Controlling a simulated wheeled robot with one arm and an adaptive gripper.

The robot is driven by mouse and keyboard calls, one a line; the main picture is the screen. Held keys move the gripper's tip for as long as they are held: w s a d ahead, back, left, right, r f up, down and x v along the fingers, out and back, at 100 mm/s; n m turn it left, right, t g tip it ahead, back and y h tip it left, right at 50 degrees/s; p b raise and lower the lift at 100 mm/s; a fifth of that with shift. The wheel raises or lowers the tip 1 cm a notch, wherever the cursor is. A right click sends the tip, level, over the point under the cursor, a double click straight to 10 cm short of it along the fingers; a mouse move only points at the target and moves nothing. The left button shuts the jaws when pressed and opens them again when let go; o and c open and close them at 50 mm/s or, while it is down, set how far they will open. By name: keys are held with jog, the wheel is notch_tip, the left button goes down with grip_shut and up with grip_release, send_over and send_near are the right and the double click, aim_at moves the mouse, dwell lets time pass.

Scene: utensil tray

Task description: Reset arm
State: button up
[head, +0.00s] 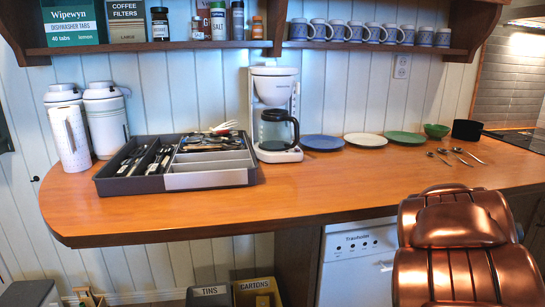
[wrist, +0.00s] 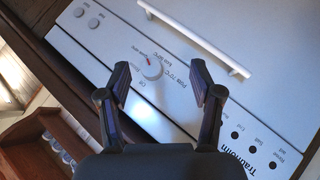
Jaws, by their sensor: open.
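My gripper (wrist: 160,72) shows only in the wrist view. Its two dark fingers are spread apart with nothing between them. They are in front of the white dishwasher panel (wrist: 85,52). A round knob (wrist: 152,68) on that panel appears between the fingertips; the gap in depth cannot be judged. The dishwasher (head: 357,265) also shows under the counter in the head view. The grey utensil tray (head: 210,180) is on the wooden counter with several utensils in its compartments. My gripper is not visible in the head view.
The counter (head: 200,215) is bare along its front. A coffee maker (head: 274,85) stands right of the tray, with jugs (head: 105,120) at left. Plates, bowls and loose spoons (head: 465,155) lie to the right. Mugs (head: 346,32) line the shelf. Bins (head: 209,295) stand below.

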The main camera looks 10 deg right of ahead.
jog(key=s+a+m+g+y, duration=0.15)
jog(key=s+a+g, duration=0.25)
jog(key=s+a, duration=0.7)
jog(key=s+a+f+g+y, duration=0.1)
jog(key=s+a+g+y, duration=0.2)
jog(key=s+a, duration=0.8)
jog(key=s+a+m+g+y, duration=0.1)
jog(key=s+a+g+y, duration=0.4)
jog(key=a, duration=1.1)
notch_tip(320, 180, up, 23)
jog(key=s+t+h+p, duration=0.2)
jog(key=p, duration=1.9)
jog(key=shift+s+f, duration=0.15)
jog(key=shift+f, duration=0.05)
jog(key=shift+d, duration=0.2)
